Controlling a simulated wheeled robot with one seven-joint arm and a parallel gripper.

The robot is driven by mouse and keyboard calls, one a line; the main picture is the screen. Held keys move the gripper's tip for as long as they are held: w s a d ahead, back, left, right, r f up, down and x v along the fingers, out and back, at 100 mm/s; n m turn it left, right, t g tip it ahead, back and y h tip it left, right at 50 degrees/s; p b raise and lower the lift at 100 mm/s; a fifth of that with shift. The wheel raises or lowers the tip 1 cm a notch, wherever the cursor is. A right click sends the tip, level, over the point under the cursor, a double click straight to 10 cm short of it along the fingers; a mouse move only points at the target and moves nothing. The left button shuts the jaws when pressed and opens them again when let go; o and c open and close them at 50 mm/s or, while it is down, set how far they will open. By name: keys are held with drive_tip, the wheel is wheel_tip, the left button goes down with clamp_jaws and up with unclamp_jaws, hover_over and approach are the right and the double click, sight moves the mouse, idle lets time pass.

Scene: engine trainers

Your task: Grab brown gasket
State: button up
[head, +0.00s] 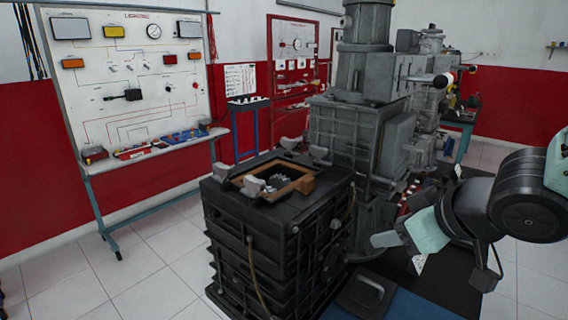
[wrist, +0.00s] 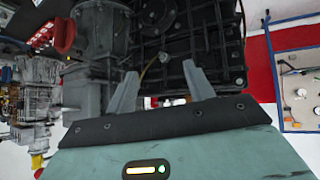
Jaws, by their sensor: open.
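The brown gasket (head: 303,184) is a rectangular frame lying flat on top of the black engine block (head: 275,238), around an opening with a dark gear inside. Pale grey blocks stand at its corners and partly cover it in the head view. My gripper (head: 400,252) is to the right of the block, apart from the gasket and lower than it. In the wrist view my gripper (wrist: 161,82) has its two grey fingers spread with nothing between them. The dark ribbed side of the block (wrist: 205,35) shows beyond the fingers; I cannot make out the gasket there.
A tall grey machine (head: 345,125) stands right behind the block. A white training board (head: 130,80) on a blue-legged stand is at the left, and a red-framed panel (head: 295,45) is on the back wall. The tiled floor (head: 150,255) at left is clear.

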wheel_tip(320, 180, up, 10)
drive_tip(key=w+n+y+p, duration=0.1)
drive_tip(key=n+y+p, duration=0.25)
drive_tip(key=y, duration=0.25)
drive_tip(key=p, duration=0.9)
approach(311, 184)
drive_tip(key=x, duration=0.4)
drive_tip(key=shift+m, duration=0.35)
drive_tip(key=shift+p+x, duration=1.65)
drive_tip(key=shift+x, duration=0.8)
drive_tip(key=c, duration=1.1)
